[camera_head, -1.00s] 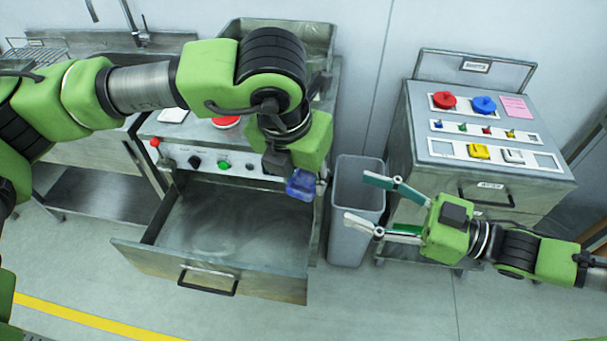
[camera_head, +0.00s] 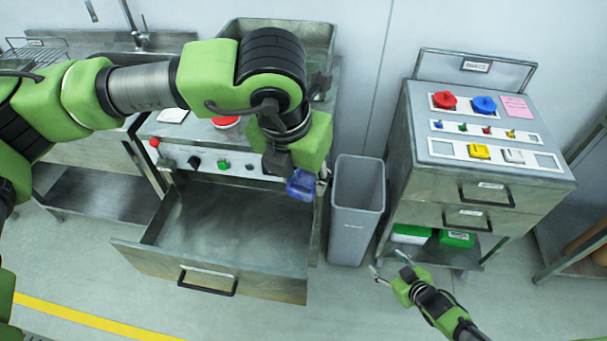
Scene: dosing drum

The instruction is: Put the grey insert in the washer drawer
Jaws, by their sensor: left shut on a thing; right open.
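The washer drawer (camera_head: 190,278) is pulled out below the machine's front panel, and its visible floor looks bare. My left gripper (camera_head: 290,172) points down above the drawer's right side and is shut on a blue, partly see-through piece (camera_head: 301,185). The fingers are largely hidden behind the wrist. A pale grey-white insert (camera_head: 513,156) sits in a slot on top of the right cabinet, beside a yellow one (camera_head: 479,151); I cannot tell whether it is the task's grey insert. My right gripper (camera_head: 389,268) is open and empty, low in front of the right cabinet.
A tall grey bin (camera_head: 357,225) stands between the machine and the right cabinet (camera_head: 425,185). Red (camera_head: 444,100) and blue (camera_head: 484,104) round pieces are on the cabinet top. Green-and-white boxes (camera_head: 411,234) lie on its lower shelf. The front floor is clear.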

